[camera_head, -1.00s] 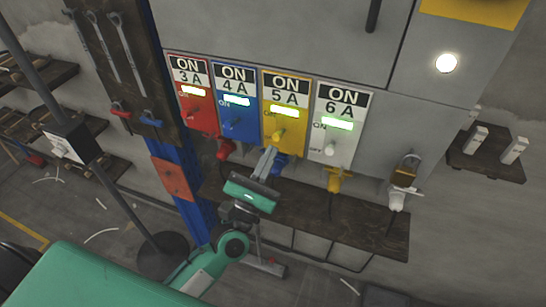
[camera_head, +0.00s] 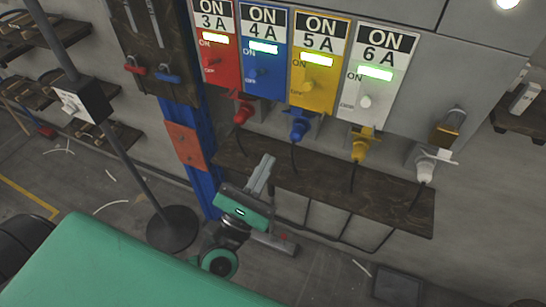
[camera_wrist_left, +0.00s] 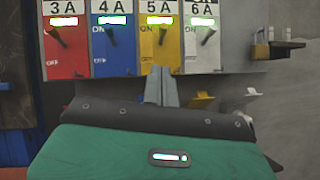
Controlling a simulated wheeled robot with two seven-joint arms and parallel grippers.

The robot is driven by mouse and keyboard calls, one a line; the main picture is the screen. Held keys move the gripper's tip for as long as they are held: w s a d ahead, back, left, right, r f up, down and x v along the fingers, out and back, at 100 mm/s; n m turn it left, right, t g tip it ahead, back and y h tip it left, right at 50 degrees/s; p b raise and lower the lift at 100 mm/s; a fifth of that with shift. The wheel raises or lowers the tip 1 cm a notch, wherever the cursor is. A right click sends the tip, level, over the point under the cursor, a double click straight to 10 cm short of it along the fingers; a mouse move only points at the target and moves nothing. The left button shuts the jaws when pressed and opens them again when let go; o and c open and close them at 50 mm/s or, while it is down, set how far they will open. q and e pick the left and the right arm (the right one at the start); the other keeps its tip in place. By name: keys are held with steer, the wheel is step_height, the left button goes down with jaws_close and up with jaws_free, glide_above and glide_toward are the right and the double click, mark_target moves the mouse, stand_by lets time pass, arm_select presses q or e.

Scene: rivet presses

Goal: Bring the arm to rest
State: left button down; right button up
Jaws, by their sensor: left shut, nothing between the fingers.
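My left gripper (camera_head: 264,168) is shut and empty. In the head view it is raised below the switch panels, in front of the dark shelf; nothing touches its fingers. It also shows in the left wrist view (camera_wrist_left: 161,72), its fingers pointing up toward the panels. The red 3A panel (camera_head: 222,62), blue 4A panel (camera_head: 264,72), yellow 5A panel (camera_head: 310,85) and white 6A panel (camera_head: 368,88) each read ON and have a lit green bar. My right gripper is in neither view.
Red (camera_head: 242,112), blue (camera_head: 299,128), yellow (camera_head: 360,148) and white (camera_head: 425,166) plugs hang below the panels. A brass padlock (camera_head: 444,134) hangs at the right. A wooden shelf (camera_head: 395,201) runs under the plugs. A pole on a round base (camera_head: 172,229) stands left of my arm.

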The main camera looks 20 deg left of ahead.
arm_select(q)
steer(key=shift+s+d, duration=0.1)
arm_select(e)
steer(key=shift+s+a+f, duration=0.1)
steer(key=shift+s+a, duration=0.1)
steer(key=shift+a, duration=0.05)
